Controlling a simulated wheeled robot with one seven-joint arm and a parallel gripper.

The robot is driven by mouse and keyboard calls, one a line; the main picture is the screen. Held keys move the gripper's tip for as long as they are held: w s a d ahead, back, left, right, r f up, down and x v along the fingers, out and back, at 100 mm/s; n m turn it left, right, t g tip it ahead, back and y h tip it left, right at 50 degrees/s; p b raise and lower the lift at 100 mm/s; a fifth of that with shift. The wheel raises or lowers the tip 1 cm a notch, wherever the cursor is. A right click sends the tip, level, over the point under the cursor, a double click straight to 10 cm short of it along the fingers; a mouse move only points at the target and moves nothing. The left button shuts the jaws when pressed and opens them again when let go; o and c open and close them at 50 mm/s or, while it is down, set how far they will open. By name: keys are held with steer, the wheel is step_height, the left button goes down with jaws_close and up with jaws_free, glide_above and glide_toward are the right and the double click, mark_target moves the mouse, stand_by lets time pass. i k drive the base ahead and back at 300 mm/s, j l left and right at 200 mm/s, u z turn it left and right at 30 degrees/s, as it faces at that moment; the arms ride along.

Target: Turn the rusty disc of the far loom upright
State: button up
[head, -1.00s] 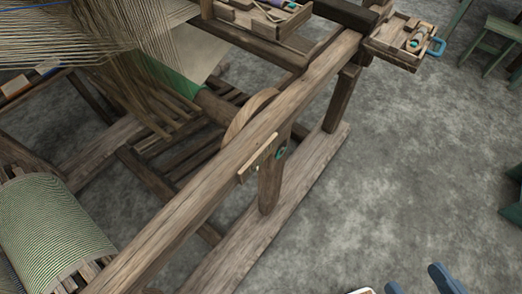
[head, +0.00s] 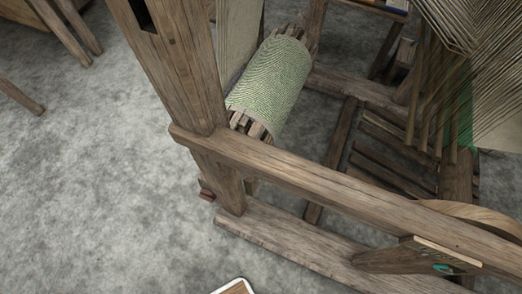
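A wooden loom (head: 330,185) fills the middle and right of the head view. No disc that I can clearly call rusty shows. A small dark reddish piece (head: 206,189) sits low beside the loom's upright post, near the floor; it is too small to tell whether it is a disc or how it is turned. A pale brown wooden wheel (head: 482,214) shows partly behind the side beam at the right. I cannot tell whether this is the far loom. My gripper is not in view.
The loom's thick post (head: 180,80) and long side beam (head: 320,182) stand in front of me. A roller with green striped cloth (head: 272,85) lies behind them. Wooden legs (head: 75,25) show at the upper left. The grey floor (head: 100,190) at the left is clear.

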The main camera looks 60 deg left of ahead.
mark_target(204, 194)
steer(key=u, duration=1.5)
steer(key=k+l+u, duration=0.7)
steer(key=k, duration=0.15)
steer(key=i+j+u, duration=0.65)
steer(key=i, duration=0.25)
steer(key=l, duration=0.1)
